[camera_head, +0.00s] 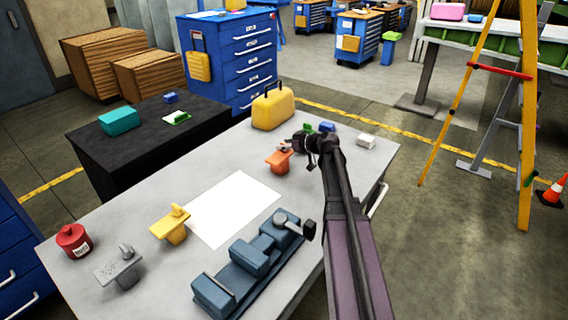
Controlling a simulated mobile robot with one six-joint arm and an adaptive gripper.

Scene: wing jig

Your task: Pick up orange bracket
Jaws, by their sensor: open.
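The orange bracket (277,162) stands on the grey table, right of the top corner of a white sheet. It has a flat top with a small knob on it. My gripper (290,147) is at the end of my dark arm, which reaches in from the bottom right. The gripper is open, at the bracket's upper right and close to its knob. I cannot tell whether it touches the bracket. The fingers are small and partly merge with the arm in this view.
A yellow bracket (170,229), a grey bracket (118,268), a red tin (74,241) and a blue vise (247,262) stand on the table (75,289). A yellow case (273,107), a green piece (307,128) and a white block (366,141) lie around the gripper.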

